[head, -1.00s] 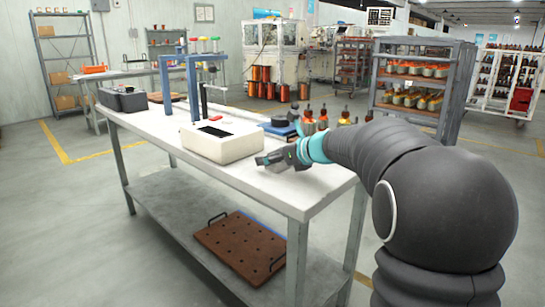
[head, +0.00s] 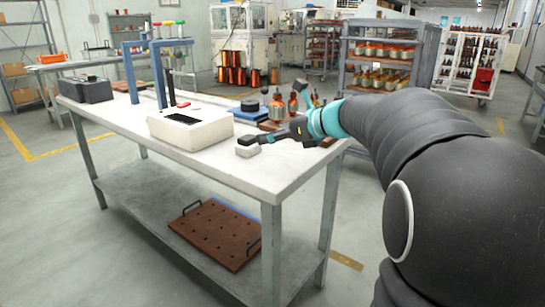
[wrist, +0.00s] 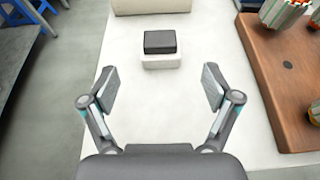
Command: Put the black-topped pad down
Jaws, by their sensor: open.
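The black-topped pad (wrist: 161,48) is a small white block with a dark top. In the wrist view it sits on the white tabletop (wrist: 185,120), ahead of my gripper (wrist: 157,88) and between the lines of its two fingers. The fingers are spread wide with nothing between them. In the head view the pad (head: 248,150) shows at the tip of my gripper (head: 262,140), near the table's front edge. The gripper's dark fingers partly cover the pad there.
A cream box (head: 190,128) with a dark slot stands just beyond the pad. A brown wooden board (wrist: 283,65) holding copper-coloured parts lies to the right. A blue frame (head: 150,65) and a dark bin (head: 85,89) stand farther left. Tabletop around the pad is clear.

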